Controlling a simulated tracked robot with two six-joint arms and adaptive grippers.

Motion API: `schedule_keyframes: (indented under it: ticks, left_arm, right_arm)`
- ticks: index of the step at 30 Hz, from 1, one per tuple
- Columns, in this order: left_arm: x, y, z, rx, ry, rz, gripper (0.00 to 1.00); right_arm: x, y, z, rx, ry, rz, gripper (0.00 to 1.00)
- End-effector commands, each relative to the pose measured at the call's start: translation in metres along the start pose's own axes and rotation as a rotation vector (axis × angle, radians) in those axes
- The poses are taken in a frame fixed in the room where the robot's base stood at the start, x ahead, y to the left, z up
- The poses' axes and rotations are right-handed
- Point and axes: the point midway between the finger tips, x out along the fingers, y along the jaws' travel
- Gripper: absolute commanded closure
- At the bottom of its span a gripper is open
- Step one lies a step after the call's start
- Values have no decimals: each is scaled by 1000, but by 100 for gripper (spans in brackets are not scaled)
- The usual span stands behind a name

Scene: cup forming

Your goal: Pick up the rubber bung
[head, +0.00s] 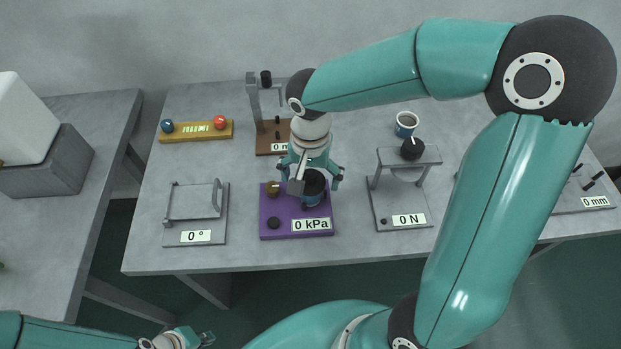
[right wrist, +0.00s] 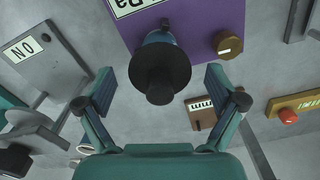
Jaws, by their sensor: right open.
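The black rubber bung (head: 314,182) sits on top of a blue cup (head: 312,199) on the purple pressure station (head: 280,202). In the right wrist view the bung (right wrist: 160,72) is a wide dark disc with a narrower end towards the camera, and a little of the blue cup (right wrist: 161,36) shows behind it. My right gripper (head: 313,171) is open above the bung, with one finger on each side and gaps between them and it. My left gripper (head: 200,338) is low at the bottom edge, away from the table; its opening is too small to tell.
A brass knob (head: 272,188) and a black knob (head: 273,223) stand on the purple station beside the cup. The force press (head: 410,155) stands to the right, the angle fixture (head: 195,201) to the left. Another cup (head: 406,124) stands at the back.

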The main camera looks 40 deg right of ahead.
Motion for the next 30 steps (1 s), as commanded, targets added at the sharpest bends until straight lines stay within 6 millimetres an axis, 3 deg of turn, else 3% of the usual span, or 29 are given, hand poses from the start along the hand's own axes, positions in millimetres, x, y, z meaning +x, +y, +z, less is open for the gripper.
schedule_keyframes:
  ticks: [2, 14, 23, 30]
  left_arm:
    - [0, 0, 0, 0, 0, 0, 100]
    - [0, 0, 0, 0, 0, 0, 100]
    - [0, 0, 0, 0, 0, 0, 100]
    - [-1, 0, 0, 0, 0, 0, 100]
  right_arm:
    - [0, 0, 0, 0, 0, 0, 6]
    - [-1, 0, 0, 0, 0, 0, 70]
    - [-3, 0, 0, 0, 1, -1, 71]
    - [-21, -1, -1, -2, 4, -3, 71]
